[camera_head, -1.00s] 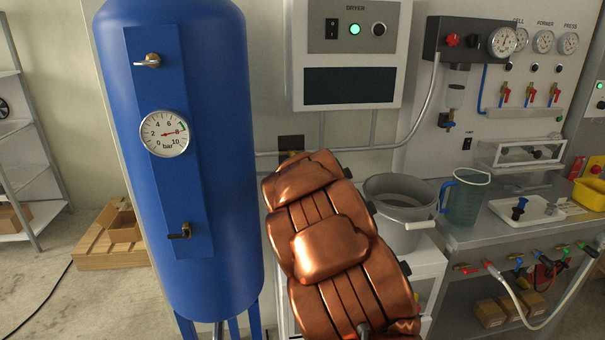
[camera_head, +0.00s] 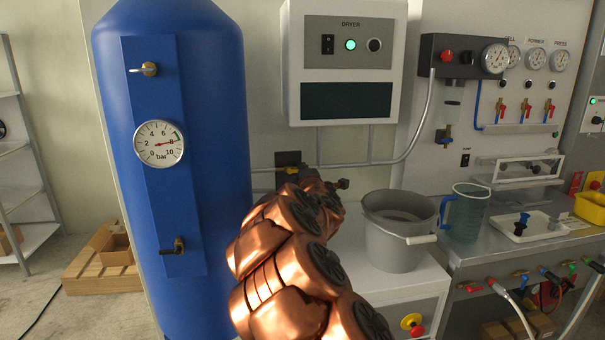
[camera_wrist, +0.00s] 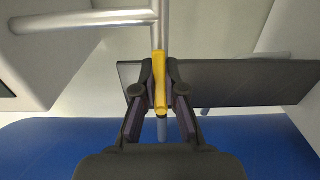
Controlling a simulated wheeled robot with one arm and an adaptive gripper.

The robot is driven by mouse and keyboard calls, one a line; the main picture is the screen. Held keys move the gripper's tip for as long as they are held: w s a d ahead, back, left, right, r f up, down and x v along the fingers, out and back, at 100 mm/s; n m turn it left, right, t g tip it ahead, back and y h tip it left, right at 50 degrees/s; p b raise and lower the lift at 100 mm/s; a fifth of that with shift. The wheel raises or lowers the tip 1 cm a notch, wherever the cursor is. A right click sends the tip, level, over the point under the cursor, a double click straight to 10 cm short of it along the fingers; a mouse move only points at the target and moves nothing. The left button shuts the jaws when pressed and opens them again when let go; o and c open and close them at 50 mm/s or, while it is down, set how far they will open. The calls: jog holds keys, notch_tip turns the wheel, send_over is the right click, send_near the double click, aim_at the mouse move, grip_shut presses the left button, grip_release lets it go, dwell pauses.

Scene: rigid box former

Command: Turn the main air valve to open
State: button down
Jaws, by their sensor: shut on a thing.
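The main air valve's yellow lever (camera_wrist: 160,97) is between the two dark fingers of my gripper (camera_wrist: 160,82) in the wrist view. The fingers are shut on it. In that picture the lever looks in line with the grey pipe (camera_wrist: 162,22). In the head view only a small yellow part of the lever (camera_head: 291,170) shows, at the pipe between the blue tank and the wall. My copper-coloured arm hides most of the gripper and valve there.
The blue tank (camera_head: 222,130) with its pressure gauge (camera_head: 159,143) stands left of my arm. The dryer box (camera_head: 345,62) hangs above the pipe. A grey bucket (camera_head: 392,245) stands close on the right. A dark plate (camera_wrist: 250,83) lies behind the fingers.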

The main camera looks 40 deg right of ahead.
jog(key=c, duration=1.2)
grip_release()
jog(key=shift+s, duration=0.1)
jog(key=shift+v, duration=5.9)
